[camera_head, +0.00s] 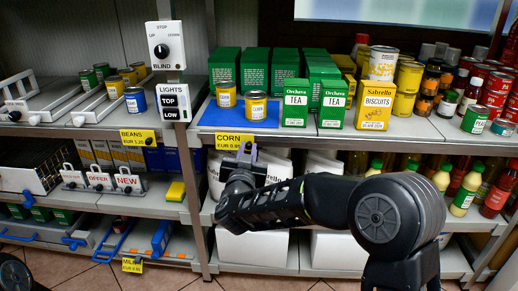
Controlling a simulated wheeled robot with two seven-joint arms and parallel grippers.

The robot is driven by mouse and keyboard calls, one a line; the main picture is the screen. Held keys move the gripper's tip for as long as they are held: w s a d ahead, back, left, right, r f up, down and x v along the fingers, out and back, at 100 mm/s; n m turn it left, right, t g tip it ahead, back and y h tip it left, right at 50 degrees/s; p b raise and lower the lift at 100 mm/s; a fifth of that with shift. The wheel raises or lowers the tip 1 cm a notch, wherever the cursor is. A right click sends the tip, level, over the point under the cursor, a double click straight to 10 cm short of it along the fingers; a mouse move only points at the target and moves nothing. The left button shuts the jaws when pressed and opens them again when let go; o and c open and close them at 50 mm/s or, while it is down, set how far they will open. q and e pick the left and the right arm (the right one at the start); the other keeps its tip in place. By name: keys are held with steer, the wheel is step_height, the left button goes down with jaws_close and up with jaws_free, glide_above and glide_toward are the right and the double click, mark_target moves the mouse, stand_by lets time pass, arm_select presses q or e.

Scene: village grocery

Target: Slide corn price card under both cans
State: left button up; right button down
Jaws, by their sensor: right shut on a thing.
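The yellow CORN price card (230,142) hangs at the front edge of the middle shelf. A small purple piece (248,150) shows at its lower right. My right gripper (246,158) is just below the shelf edge, shut at this purple piece of the corn price card; the exact contact is too small to see. Two yellow cans, a rear one (226,95) and a front one (256,106), stand upright above the card on a blue mat (210,117). My left gripper is not in view.
A BEANS card (138,138) hangs to the left. A switch post (168,75) rises left of the mat. My right arm crosses in front of the lower shelf.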

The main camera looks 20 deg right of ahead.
steer(key=c, duration=1.3)
jaws_free()
steer(key=p+v, duration=0.1)
steer(key=v, duration=0.6)
steer(key=shift+s+a, duration=0.1)
steer(key=shift+s, duration=0.3)
